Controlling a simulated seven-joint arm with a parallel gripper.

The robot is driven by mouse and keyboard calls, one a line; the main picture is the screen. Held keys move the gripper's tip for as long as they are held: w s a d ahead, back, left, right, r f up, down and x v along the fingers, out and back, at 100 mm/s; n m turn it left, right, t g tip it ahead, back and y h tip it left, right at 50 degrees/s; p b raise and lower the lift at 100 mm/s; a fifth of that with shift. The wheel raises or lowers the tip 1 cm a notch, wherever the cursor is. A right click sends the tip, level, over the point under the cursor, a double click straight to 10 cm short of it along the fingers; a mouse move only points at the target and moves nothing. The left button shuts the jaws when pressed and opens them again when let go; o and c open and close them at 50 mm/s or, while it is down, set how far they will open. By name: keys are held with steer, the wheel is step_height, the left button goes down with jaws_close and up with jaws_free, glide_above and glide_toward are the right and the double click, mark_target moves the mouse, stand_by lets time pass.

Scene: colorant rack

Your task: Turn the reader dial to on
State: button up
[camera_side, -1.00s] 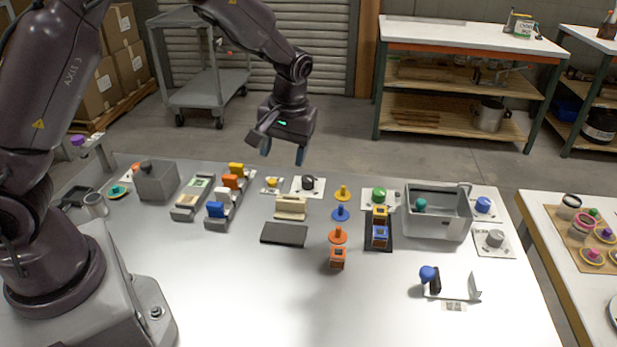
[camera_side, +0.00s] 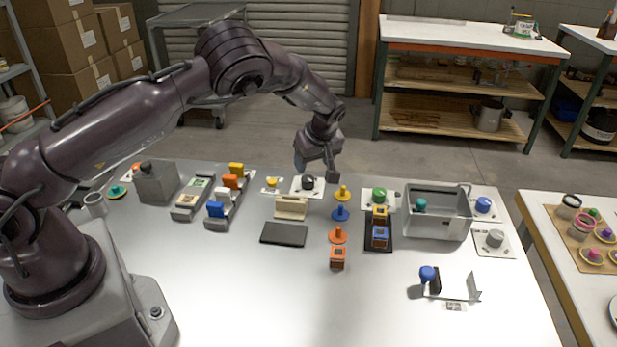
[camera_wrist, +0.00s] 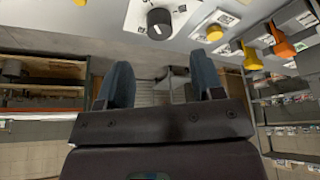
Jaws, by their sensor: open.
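A black dial (camera_side: 308,183) with a white mark sits on a white plate (camera_side: 318,192) near the back edge of the table. In the wrist view the black dial (camera_wrist: 159,22) is at the top, on its white plate (camera_wrist: 183,10), beyond my fingertips. Lettering on the plate is too small to read. My gripper (camera_side: 315,172) is just above and behind the dial, tilted. In the wrist view my gripper (camera_wrist: 163,78) shows two dark blue fingers spread apart with nothing between them. The fingers look clear of the dial.
A yellow button (camera_side: 271,184) stands left of the dial. A beige holder (camera_side: 291,208) is in front. Yellow (camera_side: 342,193) and blue (camera_side: 340,213) pegs stand to the right, and a green knob (camera_side: 378,194) farther right. The table's front middle is clear.

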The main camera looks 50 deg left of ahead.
mark_target(308, 179)
steer(key=x, duration=0.7)
steer(key=shift+a+f, duration=0.1)
steer(key=shift+f, duration=0.1)
steer(key=c, duration=0.9)
